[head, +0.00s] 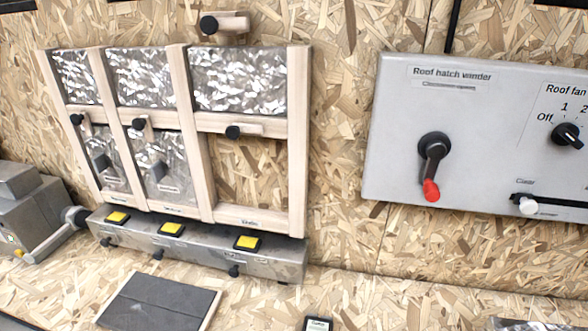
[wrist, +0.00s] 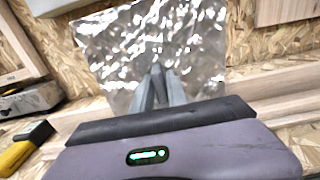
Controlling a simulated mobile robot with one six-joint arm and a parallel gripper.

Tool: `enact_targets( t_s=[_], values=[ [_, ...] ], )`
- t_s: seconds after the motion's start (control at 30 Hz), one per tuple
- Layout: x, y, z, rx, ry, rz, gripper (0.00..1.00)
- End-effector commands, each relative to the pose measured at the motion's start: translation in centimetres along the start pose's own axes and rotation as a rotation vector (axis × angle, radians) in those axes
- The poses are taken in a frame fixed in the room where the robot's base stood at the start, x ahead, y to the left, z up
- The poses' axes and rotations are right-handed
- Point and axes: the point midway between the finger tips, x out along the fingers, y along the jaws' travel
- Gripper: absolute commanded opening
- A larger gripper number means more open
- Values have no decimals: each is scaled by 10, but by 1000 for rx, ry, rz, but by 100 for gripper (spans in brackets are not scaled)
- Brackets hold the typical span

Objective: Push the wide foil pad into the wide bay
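The wooden frame (head: 297,140) on the wall has crinkled silver foil in its upper row. Narrow foil pads fill the left (head: 105,165) and middle (head: 160,165) lower bays. The wide lower right bay (head: 255,170) is empty and shows bare chipboard. In the wrist view, a wide foil pad (wrist: 110,50) stands before my gripper (wrist: 158,68), slightly tilted in the picture. My fingers are close together at its face and look shut on its grip, which they mostly hide. My gripper does not show in the head view.
A grey console (head: 200,245) with yellow buttons sits under the frame. A dark turn-button (head: 233,132) is above the empty bay. A grey panel (head: 470,130) with a red-handled winder is right. A dark slab (head: 160,302) lies in front. Foil (head: 535,325) shows at the lower right edge.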

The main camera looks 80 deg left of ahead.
Motion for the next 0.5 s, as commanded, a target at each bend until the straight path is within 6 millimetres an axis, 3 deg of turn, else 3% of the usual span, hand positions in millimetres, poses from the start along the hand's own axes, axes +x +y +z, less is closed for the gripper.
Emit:
enact_targets(
  t_s=[0.07,0.27,0.5],
  values=[
    [0,0,0,0,0,0,1],
    [0,0,2,0,0,0,0],
    [0,0,34,-1,-1,0,0]
  ],
)
